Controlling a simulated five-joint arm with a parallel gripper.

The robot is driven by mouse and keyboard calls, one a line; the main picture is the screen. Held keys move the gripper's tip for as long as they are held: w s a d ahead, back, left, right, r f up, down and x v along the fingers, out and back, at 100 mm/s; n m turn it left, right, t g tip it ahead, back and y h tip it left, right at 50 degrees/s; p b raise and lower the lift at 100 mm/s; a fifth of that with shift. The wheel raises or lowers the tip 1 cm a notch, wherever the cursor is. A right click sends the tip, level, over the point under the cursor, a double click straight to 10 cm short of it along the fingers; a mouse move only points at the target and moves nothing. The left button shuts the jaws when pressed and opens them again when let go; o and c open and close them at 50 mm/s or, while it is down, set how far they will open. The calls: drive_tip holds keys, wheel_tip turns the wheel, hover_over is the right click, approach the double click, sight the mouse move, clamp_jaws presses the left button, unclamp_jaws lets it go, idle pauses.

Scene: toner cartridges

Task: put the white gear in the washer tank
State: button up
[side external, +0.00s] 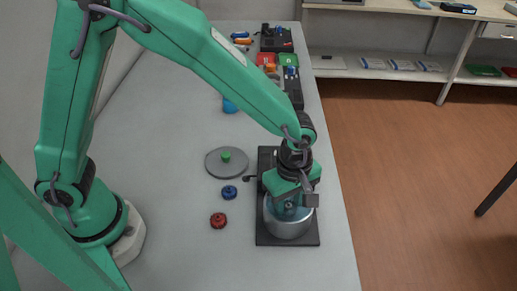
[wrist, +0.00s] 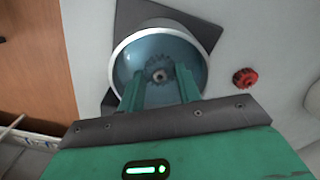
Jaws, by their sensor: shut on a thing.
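The washer tank (side external: 287,229) is a round metal pot with a bluish inside, standing on a dark base plate. It also shows in the wrist view (wrist: 203,52). My gripper (side external: 290,205) points down into the tank's mouth. In the wrist view my gripper (wrist: 160,88) has its two green fingers inside the rim, shut on a toothed gear (wrist: 158,72). The gear looks blue-grey in the tank's shade, so its true colour is hard to tell. It is within the tank opening; whether it touches the floor is not clear.
A grey lid (side external: 215,168) with a green knob lies left of the tank. A blue gear (side external: 229,192) and a red gear (side external: 218,220) lie on the table nearby. Other coloured parts and dark trays (side external: 276,38) stand at the far end. The table's right edge is close to the base plate.

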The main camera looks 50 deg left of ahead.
drive_tip(key=shift+f, duration=0.45)
idle(1.2)
drive_tip(key=o, duration=1)
drive_tip(key=shift+r, duration=0.15)
drive_tip(key=shift+r, duration=4)
